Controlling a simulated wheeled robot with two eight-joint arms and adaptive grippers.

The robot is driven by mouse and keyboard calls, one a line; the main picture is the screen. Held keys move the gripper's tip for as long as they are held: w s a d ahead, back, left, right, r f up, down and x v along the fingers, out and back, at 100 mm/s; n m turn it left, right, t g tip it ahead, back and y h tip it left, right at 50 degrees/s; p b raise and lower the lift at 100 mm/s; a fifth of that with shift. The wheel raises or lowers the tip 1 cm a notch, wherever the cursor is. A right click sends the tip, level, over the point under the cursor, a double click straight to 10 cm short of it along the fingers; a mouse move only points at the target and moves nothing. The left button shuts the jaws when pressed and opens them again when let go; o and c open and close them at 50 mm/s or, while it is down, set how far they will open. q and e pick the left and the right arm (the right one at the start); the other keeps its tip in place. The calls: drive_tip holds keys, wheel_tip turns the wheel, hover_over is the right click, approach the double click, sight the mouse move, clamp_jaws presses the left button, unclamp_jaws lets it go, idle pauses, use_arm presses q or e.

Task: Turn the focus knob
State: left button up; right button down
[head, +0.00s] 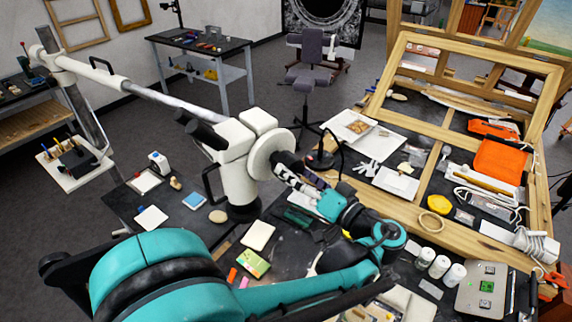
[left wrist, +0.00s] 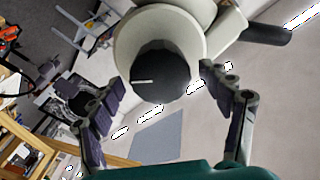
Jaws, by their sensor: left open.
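The focus knob (left wrist: 160,82) is a round black knob with a white line mark, in the left wrist view. It sits on the end of a pale round housing of a white boom-mounted instrument (head: 237,165). In the head view the knob is largely hidden behind my left gripper (head: 289,168). The gripper is open, and in the left wrist view its dark padded fingers (left wrist: 163,86) stand apart on either side of the knob, with gaps visible. I cannot tell how deep the knob sits between them. My right gripper is not in view.
A worktable under the instrument holds several cards, a yellow-green box (head: 254,263) and white jars (head: 439,267). A large wooden frame (head: 432,130) with orange tools stands at right. An office chair (head: 311,68) is behind. Open floor lies to the left.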

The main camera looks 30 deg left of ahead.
use_arm(q)
drive_tip(key=v, duration=0.7)
drive_tip(key=shift+d, duration=0.25)
drive_tip(key=shift+a, duration=0.1)
idle(0.9)
